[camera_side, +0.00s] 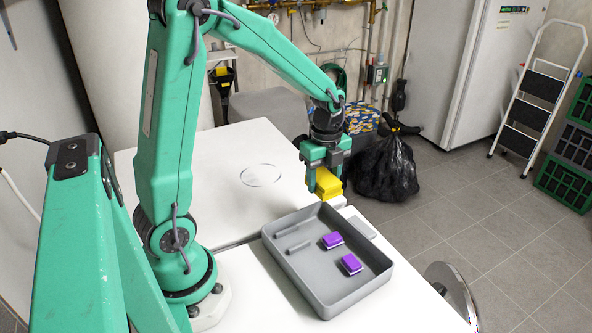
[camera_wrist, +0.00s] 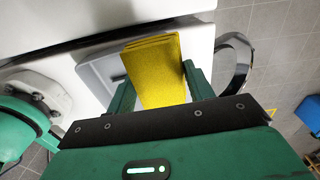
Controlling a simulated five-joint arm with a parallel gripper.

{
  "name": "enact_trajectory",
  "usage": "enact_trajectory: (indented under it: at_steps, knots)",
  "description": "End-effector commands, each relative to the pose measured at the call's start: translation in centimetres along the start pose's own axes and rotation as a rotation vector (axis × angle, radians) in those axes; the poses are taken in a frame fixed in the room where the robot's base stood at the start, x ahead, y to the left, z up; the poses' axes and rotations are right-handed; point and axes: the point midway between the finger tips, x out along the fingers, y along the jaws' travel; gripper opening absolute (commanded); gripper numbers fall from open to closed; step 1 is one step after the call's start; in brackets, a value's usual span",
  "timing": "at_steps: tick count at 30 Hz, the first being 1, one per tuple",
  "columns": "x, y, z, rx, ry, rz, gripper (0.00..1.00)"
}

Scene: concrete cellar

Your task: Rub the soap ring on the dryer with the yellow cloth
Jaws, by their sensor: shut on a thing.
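The soap ring (camera_side: 246,181) is a thin, faint oval outline on the white top of the dryer (camera_side: 205,150) in the side view. My gripper (camera_side: 324,178) is shut on the yellow cloth (camera_side: 329,187), a folded block held to the right of the ring, near the right edge of the white top, behind the grey tray. In the wrist view the cloth (camera_wrist: 158,72) sits between the two green fingers of my gripper (camera_wrist: 158,84). The cloth is apart from the ring. The ring does not show in the wrist view.
A grey tray (camera_side: 328,307) holds two purple-topped sponges (camera_side: 342,252) and two grey sticks, on a white top in front of the seam. A black bag (camera_side: 387,168) stands on the floor beyond the edge. The white top around the ring is clear.

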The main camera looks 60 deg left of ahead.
Motion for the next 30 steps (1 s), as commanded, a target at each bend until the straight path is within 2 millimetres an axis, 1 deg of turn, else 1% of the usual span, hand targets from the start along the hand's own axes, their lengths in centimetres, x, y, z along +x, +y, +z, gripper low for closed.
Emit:
enact_trajectory:
  at_steps: [8,14,20,24,30]
  knots:
    - [0.6,0.6,5.7,-0.157,0.000,0.001,0.34]
    - [1.1,2.0,10.7,-0.294,0.000,0.002,0.34]
    - [1.6,3.9,15.5,-0.431,0.000,0.001,0.34]
    - [2.0,5.7,18.7,-0.526,0.000,0.001,0.34]
    - [2.4,8.4,22.5,-0.645,0.000,0.000,0.34]
